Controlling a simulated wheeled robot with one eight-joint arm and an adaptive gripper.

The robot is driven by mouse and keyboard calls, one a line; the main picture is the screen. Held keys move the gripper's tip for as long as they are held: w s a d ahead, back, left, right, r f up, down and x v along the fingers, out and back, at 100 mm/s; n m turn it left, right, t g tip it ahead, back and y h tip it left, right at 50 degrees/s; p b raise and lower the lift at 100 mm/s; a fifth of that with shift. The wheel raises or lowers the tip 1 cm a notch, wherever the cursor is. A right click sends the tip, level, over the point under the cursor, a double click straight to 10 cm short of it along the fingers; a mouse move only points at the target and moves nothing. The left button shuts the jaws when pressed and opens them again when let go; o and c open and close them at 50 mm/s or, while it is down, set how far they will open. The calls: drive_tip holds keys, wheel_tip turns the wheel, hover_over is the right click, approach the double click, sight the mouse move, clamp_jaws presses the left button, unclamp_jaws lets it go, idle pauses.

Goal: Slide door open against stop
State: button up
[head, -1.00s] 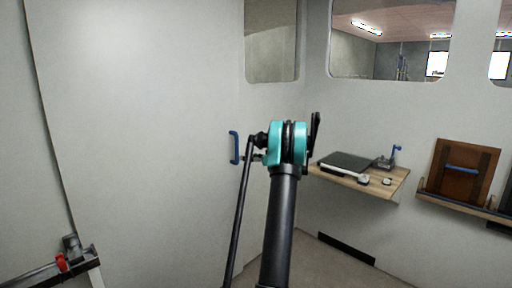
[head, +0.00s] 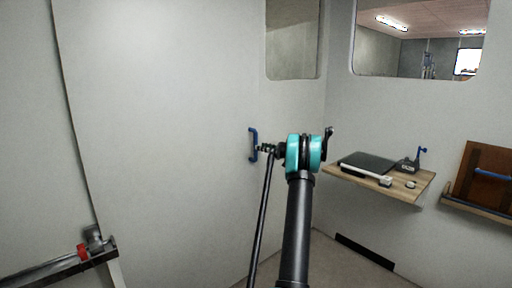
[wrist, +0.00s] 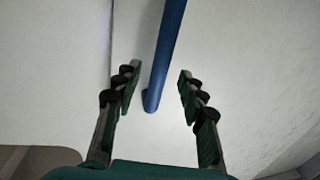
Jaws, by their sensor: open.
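The door is a large pale panel (head: 160,130) that fills the left of the head view. A blue bar handle (head: 253,145) stands upright near its right edge. My gripper (head: 262,148) is at the handle in the head view. In the wrist view the blue handle (wrist: 166,50) runs down between the two open fingers of my gripper (wrist: 156,88), with a gap on both sides. Its lower end is fixed to the pale surface. In the head view my arm hides part of the wall behind.
A wooden shelf (head: 400,186) with a dark flat case (head: 368,161) is on the right wall. A brown panel (head: 488,178) stands in a rack further right. A metal rail with a red clamp (head: 82,252) is at the lower left. Some floor shows below the shelf.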

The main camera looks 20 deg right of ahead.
sight(256, 159)
drive_tip(key=shift+x, duration=2.5)
clamp_jaws()
